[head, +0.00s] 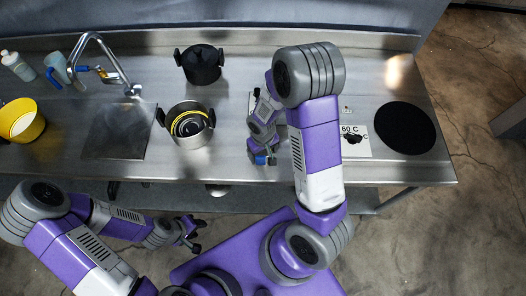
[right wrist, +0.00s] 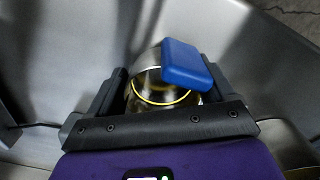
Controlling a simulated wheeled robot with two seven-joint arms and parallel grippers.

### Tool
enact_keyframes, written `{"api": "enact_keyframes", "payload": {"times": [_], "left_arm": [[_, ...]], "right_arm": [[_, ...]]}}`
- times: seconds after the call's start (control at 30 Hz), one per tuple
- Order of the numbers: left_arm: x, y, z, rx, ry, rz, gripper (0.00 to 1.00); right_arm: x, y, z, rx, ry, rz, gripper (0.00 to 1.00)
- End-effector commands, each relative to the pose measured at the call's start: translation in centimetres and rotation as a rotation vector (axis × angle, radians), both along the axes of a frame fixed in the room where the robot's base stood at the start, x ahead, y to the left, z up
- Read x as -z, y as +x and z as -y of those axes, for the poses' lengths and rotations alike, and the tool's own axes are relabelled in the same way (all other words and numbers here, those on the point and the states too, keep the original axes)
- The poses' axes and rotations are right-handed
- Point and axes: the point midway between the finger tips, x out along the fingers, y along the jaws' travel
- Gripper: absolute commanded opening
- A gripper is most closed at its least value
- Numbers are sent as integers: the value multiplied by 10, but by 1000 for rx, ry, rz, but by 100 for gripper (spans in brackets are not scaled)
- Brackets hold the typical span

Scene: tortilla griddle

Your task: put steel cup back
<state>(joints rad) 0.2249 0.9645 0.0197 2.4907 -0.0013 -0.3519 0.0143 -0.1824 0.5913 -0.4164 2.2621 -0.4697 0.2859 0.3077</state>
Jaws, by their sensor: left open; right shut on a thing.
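The steel cup (right wrist: 152,88) with a yellow ring and a blue handle (right wrist: 185,66) is between the fingers of my right gripper (right wrist: 160,96) in the right wrist view. My right gripper is shut on it. In the head view my right gripper (head: 262,150) is over the counter, right of the large pot, and mostly hides the cup; a bit of blue handle shows below it. Whether the cup touches the counter I cannot tell. My left gripper (head: 190,234) is open and empty in front of the counter edge.
A steel pot (head: 188,140) with yellow-rimmed items inside stands left of my right gripper, a black pot (head: 202,66) behind it. A black round plate (head: 404,128) is at the right. A yellow bowl (head: 20,122), a blue-handled cup (head: 57,66), a bottle (head: 18,66) and the faucet (head: 108,58) are left.

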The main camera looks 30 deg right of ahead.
Motion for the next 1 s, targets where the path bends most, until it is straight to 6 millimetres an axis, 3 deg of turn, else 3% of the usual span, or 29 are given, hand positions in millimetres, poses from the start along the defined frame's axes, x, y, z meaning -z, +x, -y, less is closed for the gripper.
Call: {"api": "enact_keyframes", "payload": {"times": [0.27, 0.3, 0.4, 0.73, 1.0], "left_arm": [[5, 0, 0, 0, 0, 0, 43], [4, 0, 0, 0, 0, 0, 43], [3, 0, 0, 0, 0, 0, 43], [-3, 0, 0, 0, 0, 0, 43], [-10, 0, 0, 0, 0, 0, 43]], "right_arm": [[4, 0, 0, 0, 0, 1, 51], [3, 0, 0, 0, 0, 0, 88], [2, 0, 0, 0, 0, 0, 100], [-4, 0, 0, 0, 0, 1, 100], [-58, 1, -1, 1, 2, 8, 100]]}}
